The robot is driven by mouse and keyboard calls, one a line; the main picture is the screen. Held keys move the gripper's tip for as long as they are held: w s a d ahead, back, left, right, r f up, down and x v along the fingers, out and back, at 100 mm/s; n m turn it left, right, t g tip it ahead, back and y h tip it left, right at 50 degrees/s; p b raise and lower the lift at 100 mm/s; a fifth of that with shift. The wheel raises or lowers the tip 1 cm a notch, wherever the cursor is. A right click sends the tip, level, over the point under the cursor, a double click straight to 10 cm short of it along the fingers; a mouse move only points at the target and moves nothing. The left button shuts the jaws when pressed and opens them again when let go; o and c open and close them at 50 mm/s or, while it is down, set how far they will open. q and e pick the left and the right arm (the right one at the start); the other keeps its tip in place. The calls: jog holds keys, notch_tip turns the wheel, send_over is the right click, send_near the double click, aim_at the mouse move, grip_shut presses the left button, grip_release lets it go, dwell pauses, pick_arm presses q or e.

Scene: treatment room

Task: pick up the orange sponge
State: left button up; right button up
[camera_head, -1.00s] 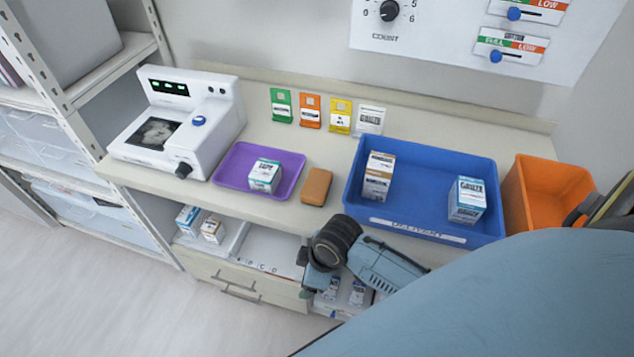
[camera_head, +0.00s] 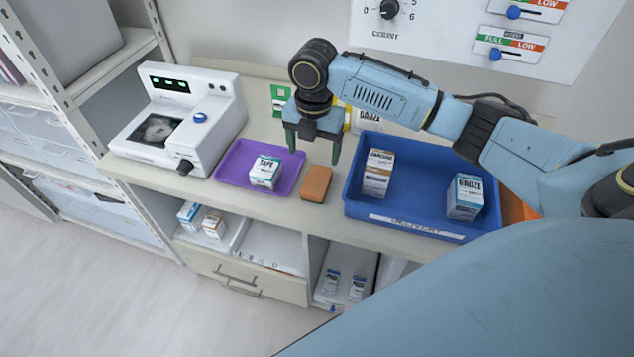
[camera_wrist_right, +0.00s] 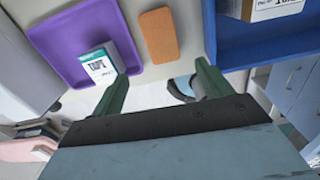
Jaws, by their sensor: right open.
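The orange sponge (camera_head: 316,184) lies flat on the counter between the purple tray (camera_head: 228,174) and the blue tray (camera_head: 357,208). It also shows in the right wrist view (camera_wrist_right: 159,36), ahead of the fingers and apart from them. My right gripper (camera_head: 313,158) is above the counter near the sponge, pointing down, with its two green fingers spread and nothing between them. In the right wrist view its fingers (camera_wrist_right: 160,82) are wide apart. My left gripper is not in view.
A tape box (camera_head: 265,173) sits in the purple tray. Two boxes stand in the blue tray, one of them a gauze box (camera_head: 466,196). A white device (camera_head: 190,120) stands at the left. Colored cards, one green (camera_head: 281,100), stand at the back, partly hidden by my arm.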

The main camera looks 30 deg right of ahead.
jog(key=d+r, duration=0.1)
send_over(317, 179)
jog(key=shift+n, duration=0.3)
notch_tip(317, 179, down, 8)
jog(key=shift+w+d+r, duration=0.1)
jog(key=shift+d+r, duration=0.05)
jog(key=shift+r, duration=0.1)
jog(key=shift+f, duration=2.7)
jog(key=shift+c, duration=0.2)
jog(key=c, duration=1)
